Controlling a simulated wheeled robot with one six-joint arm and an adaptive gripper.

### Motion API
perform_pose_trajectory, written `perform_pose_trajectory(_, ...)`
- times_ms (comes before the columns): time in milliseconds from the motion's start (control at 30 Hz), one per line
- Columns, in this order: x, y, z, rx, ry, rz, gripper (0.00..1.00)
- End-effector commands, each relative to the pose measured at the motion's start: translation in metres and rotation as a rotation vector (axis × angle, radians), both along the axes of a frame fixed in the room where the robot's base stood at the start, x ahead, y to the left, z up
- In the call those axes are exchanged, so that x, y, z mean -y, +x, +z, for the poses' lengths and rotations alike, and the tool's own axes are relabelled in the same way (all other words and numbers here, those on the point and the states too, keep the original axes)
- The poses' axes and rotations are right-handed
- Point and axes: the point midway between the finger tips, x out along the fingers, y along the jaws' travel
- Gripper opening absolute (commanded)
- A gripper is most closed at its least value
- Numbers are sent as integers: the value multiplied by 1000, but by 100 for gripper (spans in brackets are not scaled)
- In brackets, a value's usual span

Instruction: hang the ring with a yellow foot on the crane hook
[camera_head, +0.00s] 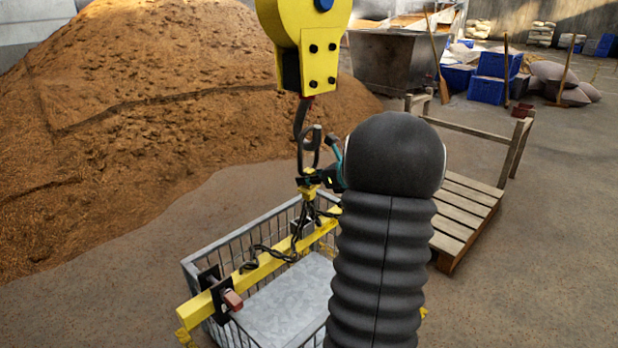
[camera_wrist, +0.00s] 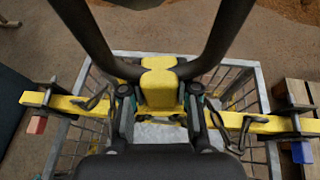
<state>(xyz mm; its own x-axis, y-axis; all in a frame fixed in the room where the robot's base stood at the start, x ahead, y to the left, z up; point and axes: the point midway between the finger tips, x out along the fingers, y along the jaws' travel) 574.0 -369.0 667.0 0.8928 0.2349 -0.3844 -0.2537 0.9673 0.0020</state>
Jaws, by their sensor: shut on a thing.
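The dark ring (camera_head: 316,141) stands upright above its yellow foot (camera_head: 308,190). In the wrist view the yellow foot (camera_wrist: 160,88) sits between my fingers, and the sides of the ring (camera_wrist: 228,38) rise from it. My gripper (camera_head: 311,181) is shut on the yellow foot; it also shows in the wrist view (camera_wrist: 160,103). The dark crane hook (camera_head: 299,118) hangs under the yellow crane block (camera_head: 318,60). Hook and ring overlap in the head view; I cannot tell whether the hook passes through the ring. My arm hides part of the basket.
Below is a yellow beam (camera_head: 262,270) with dark chains, over a grey wire basket (camera_head: 193,268) with a metal lid or plate. A wooden pallet cart (camera_head: 465,208) stands right of my arm. A brown grain heap (camera_head: 150,130) fills the left. Floor at right is open.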

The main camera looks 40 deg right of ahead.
Motion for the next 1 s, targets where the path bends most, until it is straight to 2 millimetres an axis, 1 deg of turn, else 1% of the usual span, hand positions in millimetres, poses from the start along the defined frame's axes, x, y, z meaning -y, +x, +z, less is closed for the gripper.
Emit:
perform_pose_trajectory(700, 0, 5, -18, 3, -1, 0, 0)
perform_pose_trajectory(1000, 0, 6, -22, 3, -1, 0, 0)
